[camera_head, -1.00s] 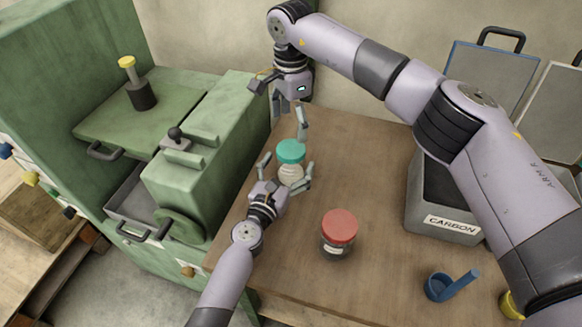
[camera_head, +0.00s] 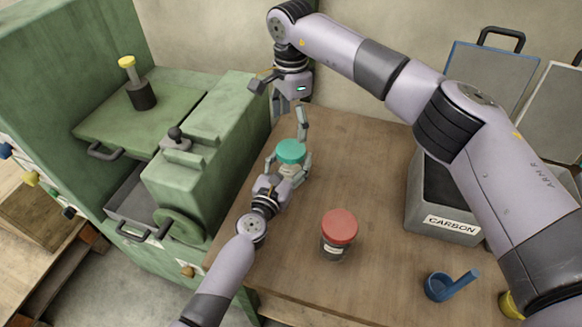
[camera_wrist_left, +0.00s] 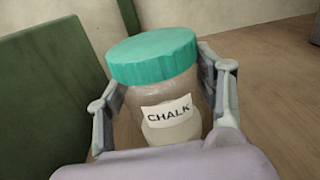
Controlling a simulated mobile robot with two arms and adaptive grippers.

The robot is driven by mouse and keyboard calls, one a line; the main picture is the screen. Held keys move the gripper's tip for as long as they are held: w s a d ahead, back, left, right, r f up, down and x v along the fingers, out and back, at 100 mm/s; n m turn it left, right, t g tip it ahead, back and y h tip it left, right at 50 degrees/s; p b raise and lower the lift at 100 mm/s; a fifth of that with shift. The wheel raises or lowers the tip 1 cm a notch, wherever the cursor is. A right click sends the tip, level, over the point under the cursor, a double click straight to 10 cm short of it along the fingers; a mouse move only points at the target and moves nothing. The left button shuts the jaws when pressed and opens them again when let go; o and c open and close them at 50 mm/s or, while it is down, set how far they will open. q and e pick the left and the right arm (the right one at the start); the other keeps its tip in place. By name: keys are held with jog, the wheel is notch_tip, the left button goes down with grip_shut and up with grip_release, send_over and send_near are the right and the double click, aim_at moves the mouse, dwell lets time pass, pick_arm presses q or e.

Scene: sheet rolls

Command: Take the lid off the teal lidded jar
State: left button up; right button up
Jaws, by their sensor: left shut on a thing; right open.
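The teal lidded jar stands upright on the wooden table, its teal lid (camera_head: 291,151) on top. In the left wrist view the jar's clear body (camera_wrist_left: 172,104) carries a CHALK label, and the lid (camera_wrist_left: 153,56) sits on it. My left gripper (camera_head: 290,172) is shut around the jar's body below the lid, one finger on each side, as the left wrist view also shows (camera_wrist_left: 165,100). My right gripper (camera_head: 300,118) is open above and behind the jar, pointing down, apart from the lid. Its far finger is partly hidden.
A red-lidded jar (camera_head: 338,235) stands to the right on the table (camera_head: 375,170). A green machine (camera_head: 200,165) stands close on the left.

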aim_at(291, 149)
pick_arm(q)
jog(key=c, duration=1.1)
grip_shut()
pick_arm(e)
jog(key=m, duration=3.5)
jog(key=shift+f+m, duration=0.3)
jog(key=shift+m, duration=0.2)
notch_tip(291, 149, down, 8)
jog(key=shift+r, duration=0.25)
